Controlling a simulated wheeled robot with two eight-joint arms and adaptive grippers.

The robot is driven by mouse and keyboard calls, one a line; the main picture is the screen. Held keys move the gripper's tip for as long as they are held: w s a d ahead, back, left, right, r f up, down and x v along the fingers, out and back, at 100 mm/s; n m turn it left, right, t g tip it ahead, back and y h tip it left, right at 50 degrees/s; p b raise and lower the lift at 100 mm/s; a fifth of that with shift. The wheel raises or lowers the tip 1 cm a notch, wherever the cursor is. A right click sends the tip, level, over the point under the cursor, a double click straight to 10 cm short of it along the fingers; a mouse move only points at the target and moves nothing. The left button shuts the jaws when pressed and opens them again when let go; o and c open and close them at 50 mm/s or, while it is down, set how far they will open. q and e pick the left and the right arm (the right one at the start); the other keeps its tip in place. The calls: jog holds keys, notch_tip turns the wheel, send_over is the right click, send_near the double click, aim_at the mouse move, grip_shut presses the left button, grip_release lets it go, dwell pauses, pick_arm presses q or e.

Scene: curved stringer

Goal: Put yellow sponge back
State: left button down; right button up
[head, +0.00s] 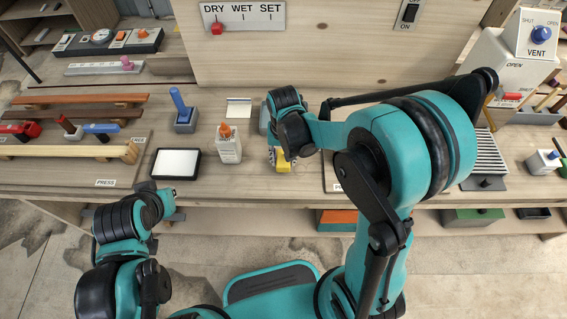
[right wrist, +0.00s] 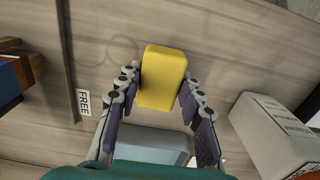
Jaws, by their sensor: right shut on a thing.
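The yellow sponge (head: 284,167) is a small block at the bench's front middle, partly covered by my right gripper (head: 281,158). In the right wrist view the sponge (right wrist: 163,78) sits between the two fingertips of my right gripper (right wrist: 160,85), which is shut on it. Whether it touches the bench is hard to tell. A grey-blue open container (right wrist: 152,146) lies close by in the right wrist view; in the head view it is mostly behind my right wrist. My left gripper (head: 163,200) is low in front of the bench, its jaws unclear and nothing seen in them.
A white bottle with an orange cap (head: 229,148) stands left of the sponge. A black-framed white pad (head: 176,163) and a blue-handled tool in a grey block (head: 184,112) are further left. Wooden strips (head: 70,152) lie at far left. A FREE label (right wrist: 83,102) marks the bench.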

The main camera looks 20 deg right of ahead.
notch_tip(320, 180, down, 2)
jog(key=shift+f+b, duration=0.25)
jog(key=shift+b, duration=0.1)
jog(key=shift+r, duration=0.1)
pick_arm(q)
jog(key=shift+f, duration=0.55)
pick_arm(e)
jog(key=shift+f, duration=0.2)
jog(key=o, duration=1.1)
pick_arm(q)
jog(key=shift+f, duration=0.2)
pick_arm(e)
jog(key=shift+r, duration=0.1)
